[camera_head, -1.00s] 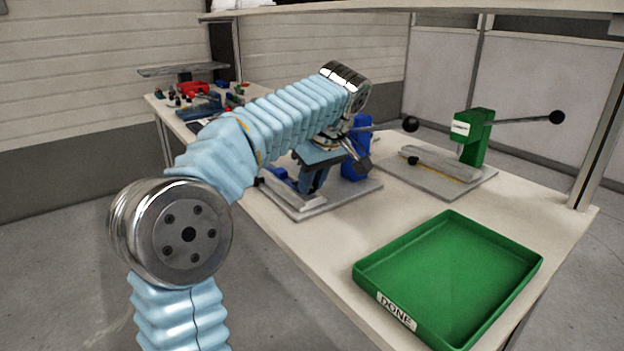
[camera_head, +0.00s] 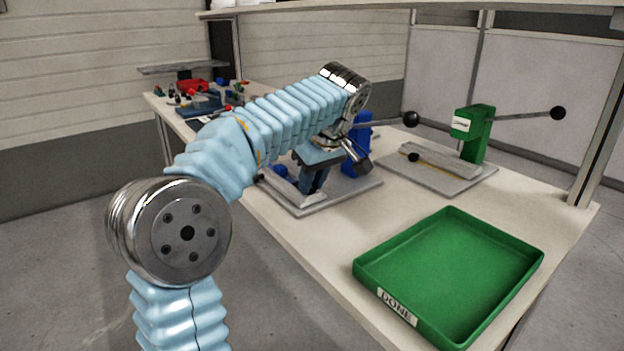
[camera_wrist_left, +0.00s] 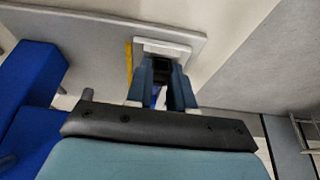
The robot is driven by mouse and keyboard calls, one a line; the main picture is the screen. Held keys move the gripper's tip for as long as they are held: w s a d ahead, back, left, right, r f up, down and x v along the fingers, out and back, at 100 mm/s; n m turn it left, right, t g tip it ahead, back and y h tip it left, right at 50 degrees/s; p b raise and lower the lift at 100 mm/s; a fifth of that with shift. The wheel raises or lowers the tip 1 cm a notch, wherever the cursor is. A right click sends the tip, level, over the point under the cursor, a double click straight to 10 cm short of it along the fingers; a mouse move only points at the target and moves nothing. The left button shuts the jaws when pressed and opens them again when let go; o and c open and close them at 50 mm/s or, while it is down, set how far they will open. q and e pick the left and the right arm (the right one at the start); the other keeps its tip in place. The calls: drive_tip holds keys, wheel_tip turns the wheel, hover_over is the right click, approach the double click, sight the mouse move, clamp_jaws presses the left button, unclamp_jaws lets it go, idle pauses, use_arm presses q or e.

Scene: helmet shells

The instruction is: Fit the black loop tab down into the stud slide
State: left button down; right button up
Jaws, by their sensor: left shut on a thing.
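My left gripper (camera_head: 312,182) points down over the grey base plate of the blue press. In the left wrist view its two dark blue fingers (camera_wrist_left: 165,90) are close together. A small dark thing between the fingertips, which I take for the black loop tab (camera_wrist_left: 158,71), is mostly hidden by them. A pale block (camera_wrist_left: 163,48), perhaps the stud slide, lies right at the fingertips. I cannot tell whether the tab touches it or sits in it. My right gripper is in neither view.
The blue press (camera_head: 362,130) stands close beside my gripper, its black-knobbed lever (camera_head: 411,119) reaching right. A green press (camera_head: 476,135) stands farther right. A green DONE tray (camera_head: 450,270) is empty at the front. Small coloured parts lie on the far left table.

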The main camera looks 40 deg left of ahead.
use_arm(q)
drive_tip(key=shift+r+p, duration=0.45)
drive_tip(key=shift+p, duration=0.15)
drive_tip(key=c, duration=0.9)
unclamp_jaws()
drive_tip(key=p+v, duration=0.2)
drive_tip(key=v, duration=1.1)
drive_tip(key=shift+d+r, duration=0.15)
drive_tip(key=shift+r, duration=0.15)
